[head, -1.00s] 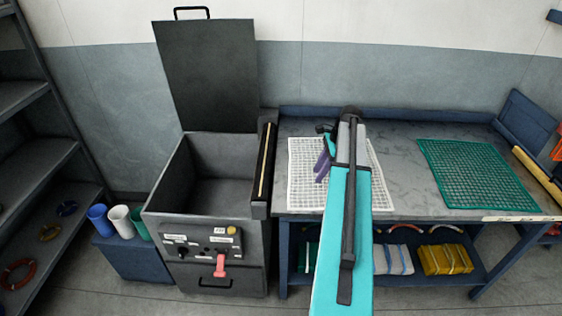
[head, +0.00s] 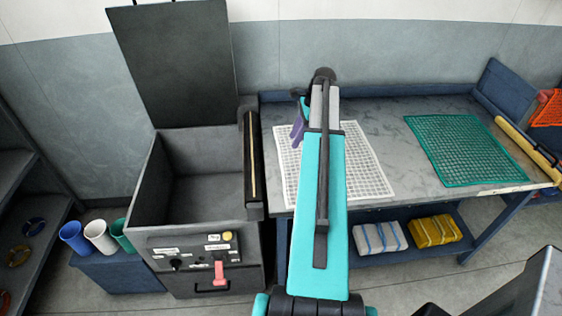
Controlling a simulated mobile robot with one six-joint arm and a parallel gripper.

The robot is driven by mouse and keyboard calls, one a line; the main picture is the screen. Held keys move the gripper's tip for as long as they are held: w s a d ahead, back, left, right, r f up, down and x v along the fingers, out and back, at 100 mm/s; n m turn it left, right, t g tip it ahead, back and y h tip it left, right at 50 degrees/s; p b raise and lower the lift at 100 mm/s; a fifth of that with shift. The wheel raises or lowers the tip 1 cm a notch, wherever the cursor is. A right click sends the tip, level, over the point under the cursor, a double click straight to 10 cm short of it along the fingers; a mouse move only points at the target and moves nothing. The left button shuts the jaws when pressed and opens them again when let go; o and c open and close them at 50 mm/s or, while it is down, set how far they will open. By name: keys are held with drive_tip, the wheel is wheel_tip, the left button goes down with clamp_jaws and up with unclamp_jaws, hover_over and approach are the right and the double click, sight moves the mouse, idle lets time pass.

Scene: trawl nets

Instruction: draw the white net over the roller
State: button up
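The white net (head: 365,175) lies flat on the left part of the grey workbench. My teal arm crosses in front of it and hides its middle. My gripper (head: 298,134), with purple fingers, is over the net's far left part; whether it touches the net I cannot tell. The gap between its fingers is not clear. A dark bar with a yellow stripe (head: 252,165) stands at the bench's left end, along the open bin's right side; it looks like a roller. The net's left edge lies just beside it, apart from it.
The grey bin (head: 150,180) has its lid (head: 175,65) raised and a red lever (head: 220,272) in front. A green net (head: 465,150) lies on the bench's right part, near a yellow bar (head: 525,150). Cups (head: 98,235) stand on a blue box at left.

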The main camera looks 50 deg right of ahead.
drive_tip(key=shift+f, duration=0.1)
drive_tip(key=b, duration=0.5)
hover_over(283, 162)
drive_tip(key=s+d, duration=0.2)
wheel_tip(283, 162, down, 6)
drive_tip(key=shift+w+a+f, duration=0.1)
drive_tip(key=shift+w+f, duration=0.05)
drive_tip(key=shift+f, duration=0.05)
drive_tip(key=shift+b+x, duration=0.5)
drive_tip(key=shift+x, duration=1)
clamp_jaws()
wheel_tip(283, 162, up, 7)
drive_tip(key=p, duration=0.5)
